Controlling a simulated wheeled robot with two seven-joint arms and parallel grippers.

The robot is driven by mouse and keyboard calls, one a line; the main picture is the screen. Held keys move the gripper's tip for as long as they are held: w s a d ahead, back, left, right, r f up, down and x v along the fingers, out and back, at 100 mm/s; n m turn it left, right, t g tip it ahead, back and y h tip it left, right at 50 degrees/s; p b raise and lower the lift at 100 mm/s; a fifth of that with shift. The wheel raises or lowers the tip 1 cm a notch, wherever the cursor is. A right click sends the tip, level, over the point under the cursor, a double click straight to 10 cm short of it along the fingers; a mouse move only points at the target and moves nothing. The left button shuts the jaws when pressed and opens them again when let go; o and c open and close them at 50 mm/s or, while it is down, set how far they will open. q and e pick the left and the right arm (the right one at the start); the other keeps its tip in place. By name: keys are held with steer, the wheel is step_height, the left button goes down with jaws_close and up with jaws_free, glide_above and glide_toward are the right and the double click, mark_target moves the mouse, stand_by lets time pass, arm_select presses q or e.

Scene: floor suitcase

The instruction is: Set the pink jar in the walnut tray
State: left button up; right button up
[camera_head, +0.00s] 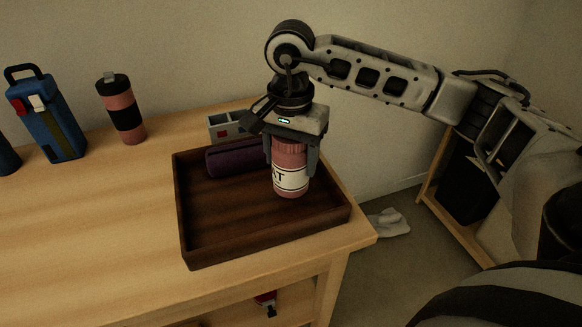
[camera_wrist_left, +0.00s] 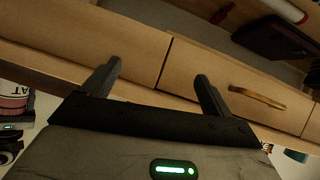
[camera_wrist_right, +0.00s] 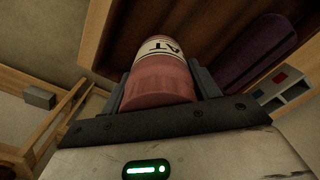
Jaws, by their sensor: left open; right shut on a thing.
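The pink jar (camera_head: 291,181) has a white label with dark letters. My right gripper (camera_head: 292,155) is shut on it from above, around its upper part. The jar is upright over the right part of the walnut tray (camera_head: 222,251); I cannot tell whether its base touches the tray floor. In the right wrist view the jar (camera_wrist_right: 160,80) sits between the fingers of my right gripper (camera_wrist_right: 160,95). My left gripper (camera_wrist_left: 158,85) is open and empty in the left wrist view, facing wooden drawer fronts. It is not in the head view.
A dark purple case (camera_head: 234,158) lies in the tray's back part. A grey box (camera_head: 226,126) stands behind the tray. The tabletop's front left (camera_head: 90,230) is clear.

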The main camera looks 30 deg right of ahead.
mark_target(291, 170)
step_height(291, 170, down, 3)
steer(key=shift+r, duration=0.15)
steer(key=shift+f, duration=0.3)
steer(key=o, duration=1.2)
steer(key=shift+r, duration=0.6)
step_height(291, 170, up, 11)
steer(key=shift+r+p, duration=0.1)
steer(key=shift+p, duration=0.2)
